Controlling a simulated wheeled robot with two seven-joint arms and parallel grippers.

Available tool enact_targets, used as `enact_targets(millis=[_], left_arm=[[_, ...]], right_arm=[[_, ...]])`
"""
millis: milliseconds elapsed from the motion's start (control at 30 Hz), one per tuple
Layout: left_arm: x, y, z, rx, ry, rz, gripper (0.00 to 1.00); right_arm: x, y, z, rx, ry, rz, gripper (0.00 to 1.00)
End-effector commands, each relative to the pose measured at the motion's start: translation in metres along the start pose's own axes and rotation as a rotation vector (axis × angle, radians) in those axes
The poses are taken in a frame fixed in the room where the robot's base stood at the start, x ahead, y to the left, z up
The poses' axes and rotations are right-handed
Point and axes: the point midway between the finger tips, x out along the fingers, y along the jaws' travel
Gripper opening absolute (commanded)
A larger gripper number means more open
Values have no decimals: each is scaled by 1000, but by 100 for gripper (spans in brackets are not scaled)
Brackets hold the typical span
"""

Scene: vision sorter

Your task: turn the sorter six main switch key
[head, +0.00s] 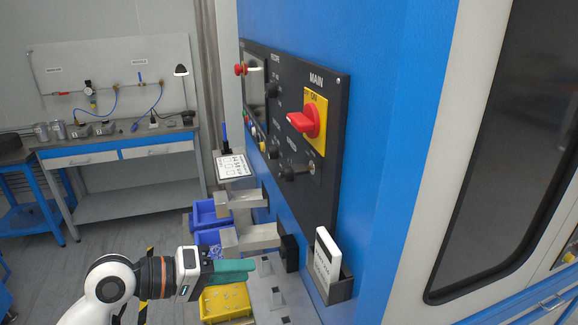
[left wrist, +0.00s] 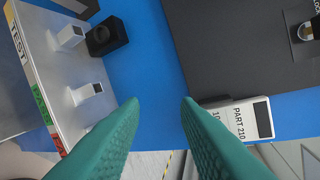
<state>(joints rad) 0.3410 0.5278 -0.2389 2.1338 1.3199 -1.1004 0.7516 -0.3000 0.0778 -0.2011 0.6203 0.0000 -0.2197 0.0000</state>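The black control panel (head: 322,185) on the blue machine carries a red rotary switch (head: 308,121) on a yellow plate under the word MAIN. Below it, near the panel's lower part, is a black knob or key (head: 290,172) beside a small plate; I cannot tell which it is. In the left wrist view, a round metal lock (left wrist: 305,32) shows at the upper right, cut by the edge. My left gripper (head: 252,268) has teal fingers and is below and left of the panel, apart from it. The left wrist view shows its fingers (left wrist: 160,103) apart with nothing between. My right gripper is out of view.
A holder (head: 342,289) with a white card (head: 327,258) juts from the machine right of my left gripper. Metal chutes (head: 250,237), a black block (head: 289,252), blue bins (head: 207,213) and a yellow bin (head: 226,303) are close by. A workbench (head: 130,155) stands far left.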

Motion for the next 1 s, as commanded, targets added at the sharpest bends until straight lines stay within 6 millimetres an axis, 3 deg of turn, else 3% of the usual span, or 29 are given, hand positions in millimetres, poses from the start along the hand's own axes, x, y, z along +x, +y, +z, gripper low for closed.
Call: enact_targets(millis=[33, 100, 200, 300, 400, 533, 1000], left_arm=[[-11, -29, 23, -51, 2, -70, 29], [-25, -64, 44, -139, 19, -162, 29], [-44, -102, 66, -240, 44, -259, 29], [-57, -125, 77, -304, 63, -317, 29], [-60, -136, 81, -333, 75, -340, 29], [-49, -142, 82, -338, 77, -344, 29], [33, -172, 80, -336, 77, -342, 29]], right_arm=[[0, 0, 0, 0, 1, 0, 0], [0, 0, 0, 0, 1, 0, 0], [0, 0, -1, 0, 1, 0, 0], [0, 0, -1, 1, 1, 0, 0], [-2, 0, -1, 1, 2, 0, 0], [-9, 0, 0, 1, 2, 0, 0], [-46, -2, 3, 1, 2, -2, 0]])
